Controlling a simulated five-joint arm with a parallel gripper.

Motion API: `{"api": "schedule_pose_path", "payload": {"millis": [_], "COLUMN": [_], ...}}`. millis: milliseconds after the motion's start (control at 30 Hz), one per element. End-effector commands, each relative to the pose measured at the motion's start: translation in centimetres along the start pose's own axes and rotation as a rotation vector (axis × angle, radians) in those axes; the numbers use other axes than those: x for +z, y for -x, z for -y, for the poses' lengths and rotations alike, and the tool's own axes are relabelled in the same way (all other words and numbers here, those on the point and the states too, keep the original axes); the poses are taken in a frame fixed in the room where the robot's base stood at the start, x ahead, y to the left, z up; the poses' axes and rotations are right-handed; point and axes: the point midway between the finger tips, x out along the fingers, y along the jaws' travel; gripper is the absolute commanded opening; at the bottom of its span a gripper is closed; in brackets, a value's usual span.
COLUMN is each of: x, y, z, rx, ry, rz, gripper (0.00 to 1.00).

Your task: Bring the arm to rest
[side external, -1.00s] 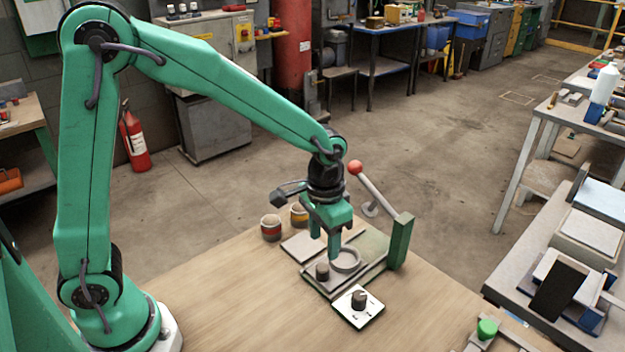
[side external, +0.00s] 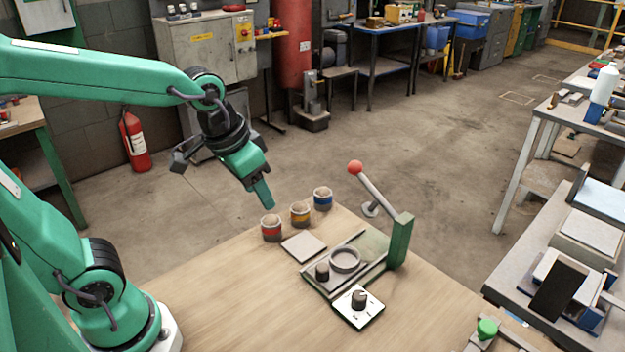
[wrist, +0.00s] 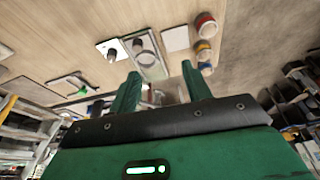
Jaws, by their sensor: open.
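My gripper (side external: 266,194) is raised above the far left edge of the wooden table (side external: 215,290), tilted down to the right. It is empty and touches nothing. In the wrist view my gripper (wrist: 158,85) shows two green fingers spread apart with a clear gap between them. The press fixture (side external: 345,272) with a ring and a dark knob stands on the table, to the right of and below my gripper. Its lever with a red ball (side external: 355,167) leans up to the left from a green post (side external: 401,242).
Three banded cups, red (side external: 271,228), yellow (side external: 300,214) and blue (side external: 322,198), stand near the table's far edge, close to my gripper. A pale square plate (side external: 303,246) and a white dial box (side external: 358,305) lie beside the fixture. The table's left front is clear.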

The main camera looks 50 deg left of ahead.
Motion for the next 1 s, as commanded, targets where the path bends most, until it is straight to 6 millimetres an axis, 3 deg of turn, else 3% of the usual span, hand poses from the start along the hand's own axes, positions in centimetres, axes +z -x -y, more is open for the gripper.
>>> {"api": "schedule_pose_path", "payload": {"millis": [200, 433, 1000], "x": [2.5, 4.5, 5.2], "y": [2.3, 3.5, 3.8], "z": [1.3, 2.0, 2.2], "rx": [-0.015, -0.03, -0.035], "ry": [0.032, 0.054, 0.06], "rz": [-0.085, -0.148, -0.167], "gripper": [0.49, 0.49, 0.49]}}
